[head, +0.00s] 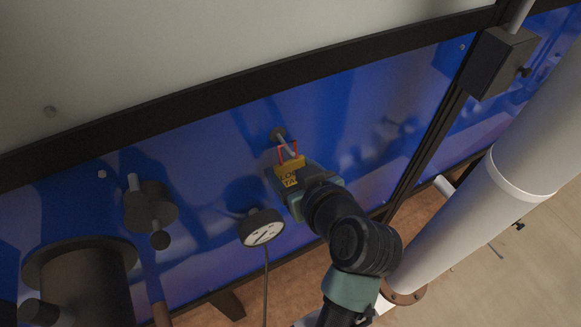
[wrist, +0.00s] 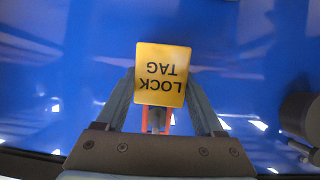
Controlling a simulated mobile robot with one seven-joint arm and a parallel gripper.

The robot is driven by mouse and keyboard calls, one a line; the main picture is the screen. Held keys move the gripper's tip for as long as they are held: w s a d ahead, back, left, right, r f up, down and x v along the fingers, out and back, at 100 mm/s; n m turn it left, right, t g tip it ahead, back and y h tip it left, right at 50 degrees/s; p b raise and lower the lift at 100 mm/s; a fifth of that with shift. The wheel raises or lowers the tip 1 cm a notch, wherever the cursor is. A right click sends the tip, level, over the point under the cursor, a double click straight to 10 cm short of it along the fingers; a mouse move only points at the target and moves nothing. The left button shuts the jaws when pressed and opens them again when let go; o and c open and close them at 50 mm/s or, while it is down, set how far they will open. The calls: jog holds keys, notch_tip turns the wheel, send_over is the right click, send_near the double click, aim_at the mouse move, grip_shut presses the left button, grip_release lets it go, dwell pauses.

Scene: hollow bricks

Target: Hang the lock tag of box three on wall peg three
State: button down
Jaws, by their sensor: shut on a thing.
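The yellow lock tag (head: 290,173) with a red shackle (head: 281,153) is at the blue wall panel, held in my gripper (head: 291,180). In the wrist view the tag (wrist: 163,74) sits between the two fingers of my gripper (wrist: 161,90), its lettering upside down. A grey wall peg (head: 279,134) sticks out of the panel right at the shackle. In the wrist view a grey piece shows between the red shackle legs (wrist: 144,118). I cannot tell for sure whether the shackle is around the peg or just in front of it. No peg number is readable.
A round gauge (head: 262,228) is left of and below my gripper. A dark valve-like fitting (head: 150,207) and a large dark cylinder (head: 85,285) stand further left. A dark post with a box (head: 497,62) and a thick white pipe (head: 480,215) are to the right.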

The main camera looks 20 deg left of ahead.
dwell(0.3)
grip_release()
jog(key=b+v, duration=0.3)
jog(key=v, duration=1)
jog(key=w+d+r+m+t+h, duration=0.25)
jog(key=w+r+t, duration=0.25)
jog(key=r, duration=0.5)
jog(key=w+d+r+m+t+h, duration=0.25)
jog(key=w+r+t, duration=0.2)
jog(key=r, duration=0.55)
jog(key=s+r+m+t+h, duration=0.2)
jog(key=s+r+t, duration=0.2)
jog(key=r, duration=0.5)
jog(key=s+d+r+m+t+h, duration=0.1)
jog(key=s+r+m+t+h, duration=0.1)
jog(key=r+t, duration=0.4)
notch_tip(320, 180, up, 4)
jog(key=shift+s+d+r+m, duration=0.2)
jog(key=shift+s+m, duration=0.3)
jog(key=shift+s, duration=0.5)
jog(key=shift+f, duration=0.1)
